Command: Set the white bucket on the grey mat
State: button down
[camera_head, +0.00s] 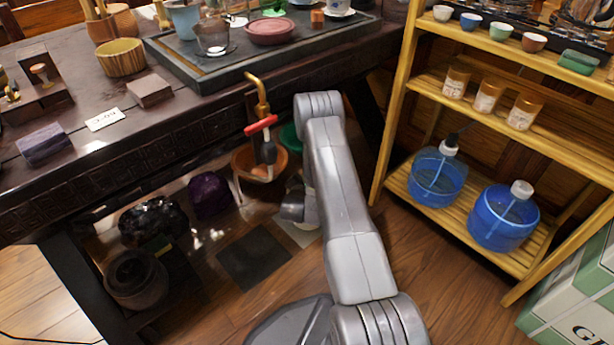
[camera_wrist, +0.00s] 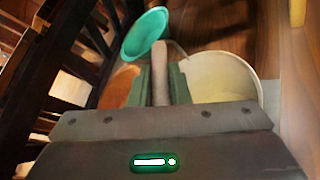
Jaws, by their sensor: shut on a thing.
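The white bucket (camera_wrist: 222,78) shows in the wrist view, just right of my fingers, with its open top facing the camera. My gripper (camera_wrist: 161,72) is shut on a pale upright piece, which appears to be the bucket's handle grip. In the head view my arm hides most of the bucket and the fingertips. A light grey mat (camera_head: 303,232) lies on the floor beside my wrist, partly covered by my arm. A darker mat (camera_head: 254,261) lies to its left. I cannot tell whether the bucket touches the floor.
An orange bucket (camera_head: 247,160) stands under the tap (camera_head: 261,95), left of my wrist. A green bucket (camera_head: 290,137) is behind it. The dark table (camera_head: 190,115) overhangs at left. A purple lump (camera_head: 209,195) sits beneath it. A wooden shelf (camera_head: 396,105) stands at right.

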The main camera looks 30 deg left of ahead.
jog(key=shift+w+a+f, duration=0.1)
jog(key=shift+f, duration=0.05)
jog(key=c, duration=1.4)
grip_release()
jog(key=shift+f, duration=0.2)
jog(key=shift+o, duration=0.2)
jog(key=p+v, duration=0.1)
jog(key=v, duration=0.6)
jog(key=shift+s+p, duration=0.3)
jog(key=shift+s, duration=0.1)
jog(key=shift+r, duration=0.1)
